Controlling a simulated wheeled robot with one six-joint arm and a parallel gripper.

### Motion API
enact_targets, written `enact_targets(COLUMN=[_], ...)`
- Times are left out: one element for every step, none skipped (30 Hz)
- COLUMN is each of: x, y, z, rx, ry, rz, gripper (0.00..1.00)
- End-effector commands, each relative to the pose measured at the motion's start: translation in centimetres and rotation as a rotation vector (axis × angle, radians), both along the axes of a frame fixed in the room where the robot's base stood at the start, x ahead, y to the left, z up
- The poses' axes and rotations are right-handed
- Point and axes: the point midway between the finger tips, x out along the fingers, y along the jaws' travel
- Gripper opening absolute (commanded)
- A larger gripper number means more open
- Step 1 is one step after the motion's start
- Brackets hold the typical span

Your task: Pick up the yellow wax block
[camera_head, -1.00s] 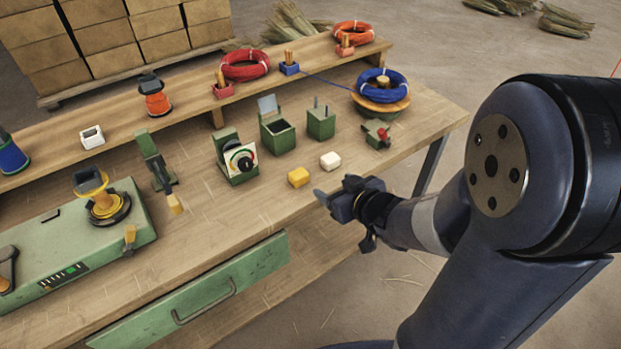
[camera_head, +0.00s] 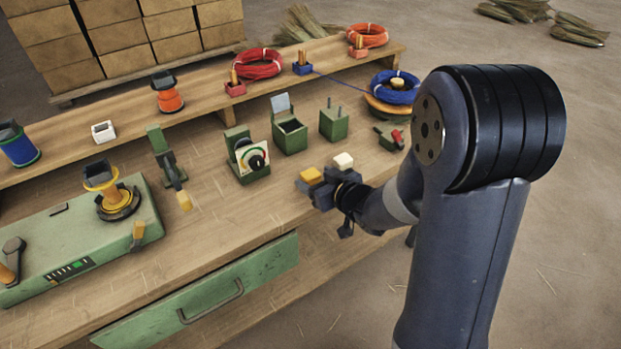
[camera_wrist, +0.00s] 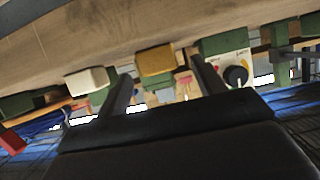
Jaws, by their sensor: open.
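The yellow wax block (camera_head: 311,174) lies on the workbench near its front edge. In the wrist view it (camera_wrist: 155,61) appears between the two finger lines, nearer the top. A white block (camera_head: 343,161) lies just right of it and shows outside the fingers in the wrist view (camera_wrist: 88,81). My gripper (camera_head: 317,183) is open and low over the bench, right at the yellow block's front side. Its fingers (camera_wrist: 161,72) point toward the block. I cannot tell whether they touch it or reach past its sides. The block's lower front is hidden by the gripper in the head view.
Behind the blocks stand a green dial box (camera_head: 248,163), an open-lidded green box (camera_head: 289,137) and a green box with pins (camera_head: 333,123). A red-knobbed clamp (camera_head: 391,136) is to the right. Bare bench (camera_head: 235,215) lies left of the gripper.

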Motion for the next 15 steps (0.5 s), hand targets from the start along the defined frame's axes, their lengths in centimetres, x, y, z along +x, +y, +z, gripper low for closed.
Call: enact_targets(x=[0.47,0.71,0.93,1.04,1.10,1.16,1.17,1.17,1.16,1.16,1.15,1.15,1.16,1.16,1.16], y=[0.37,0.51,0.66,0.73,0.77,0.79,0.79,0.78,0.77,0.77,0.77,0.77,0.76,0.76,0.76], z=[-0.31,-0.37,-0.46,-0.53,-0.57,-0.58,-0.58,-0.56,-0.55,-0.55,-0.54,-0.54,-0.54,-0.53,-0.53], rx=[0.000,0.000,0.000,0.001,0.001,0.000,0.000,0.000,0.000,0.000,0.000,0.000,0.000,0.000,0.000], ry=[0.001,0.000,0.000,0.001,0.001,0.000,0.000,0.000,0.000,0.000,0.000,0.000,0.000,0.000,0.000], rz=[0.001,0.001,0.000,0.000,0.000,-0.001,-0.001,-0.001,-0.001,-0.001,-0.001,-0.001,-0.001,-0.001,-0.001], gripper=[0.65,0.65,0.65,0.65,0.65,0.65,0.65,0.65,0.65,0.65,0.65,0.64,0.61,0.59,0.56])
